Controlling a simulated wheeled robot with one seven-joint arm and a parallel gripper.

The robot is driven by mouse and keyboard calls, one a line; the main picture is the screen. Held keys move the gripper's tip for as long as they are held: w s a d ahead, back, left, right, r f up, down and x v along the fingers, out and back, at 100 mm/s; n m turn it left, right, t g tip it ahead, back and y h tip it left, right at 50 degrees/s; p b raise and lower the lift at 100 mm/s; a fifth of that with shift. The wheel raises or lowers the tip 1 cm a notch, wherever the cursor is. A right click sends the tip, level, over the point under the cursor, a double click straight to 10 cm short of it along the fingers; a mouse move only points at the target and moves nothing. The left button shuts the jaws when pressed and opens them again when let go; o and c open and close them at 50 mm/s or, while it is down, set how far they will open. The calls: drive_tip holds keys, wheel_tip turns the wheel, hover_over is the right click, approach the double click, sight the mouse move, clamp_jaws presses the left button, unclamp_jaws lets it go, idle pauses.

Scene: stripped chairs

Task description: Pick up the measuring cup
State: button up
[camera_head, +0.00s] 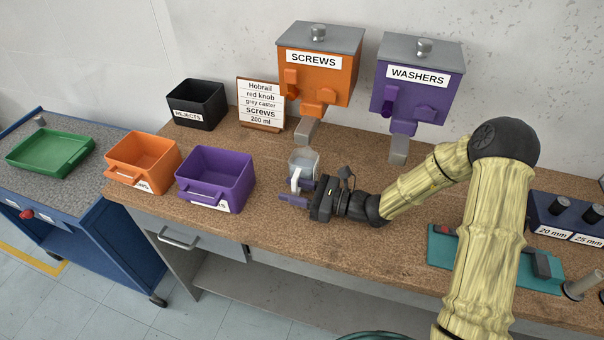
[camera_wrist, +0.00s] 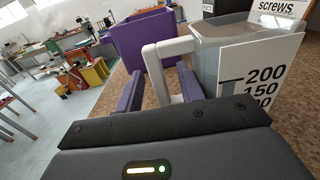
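The measuring cup (camera_head: 305,160) is a light grey, see-through cup standing upright on the brown bench, below and left of the orange screws dispenser. In the wrist view the cup (camera_wrist: 236,55) stands at the upper right, with a white scale reading 200 and 150 and a pale handle. My gripper (camera_head: 297,193) is at the near side of the cup. Its two purple fingers are apart in the wrist view (camera_wrist: 160,90). The pale handle shows between them, with gaps visible beside it. The lower end of the handle is partly hidden.
A purple bin (camera_head: 238,180) stands just left of the cup, with an orange bin (camera_head: 140,160) further left. The orange screws dispenser (camera_head: 335,80) and purple washers dispenser (camera_head: 430,100) hang behind. A recipe sign (camera_head: 261,103) and black rejects bin (camera_head: 196,103) stand at the back.

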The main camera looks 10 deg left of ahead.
sight(297, 181)
clamp_jaws()
drive_tip(key=shift+r, duration=0.25)
drive_tip(key=shift+r, duration=1.6)
drive_tip(key=shift+s+d+f+b, duration=0.1)
drive_tip(key=shift+s+d+b, duration=0.1)
drive_tip(key=shift+s+d, duration=1.85)
drive_tip(key=shift+s+d+r+b, duration=0.2)
drive_tip(key=shift+s+d, duration=0.65)
drive_tip(key=shift+d, duration=2.35)
drive_tip(key=shift+s+d+f+b, duration=0.25)
drive_tip(key=shift+s+d, duration=1.2)
drive_tip(key=shift+d, duration=1.15)
drive_tip(key=c, duration=0.6)
unclamp_jaws()
clamp_jaws()
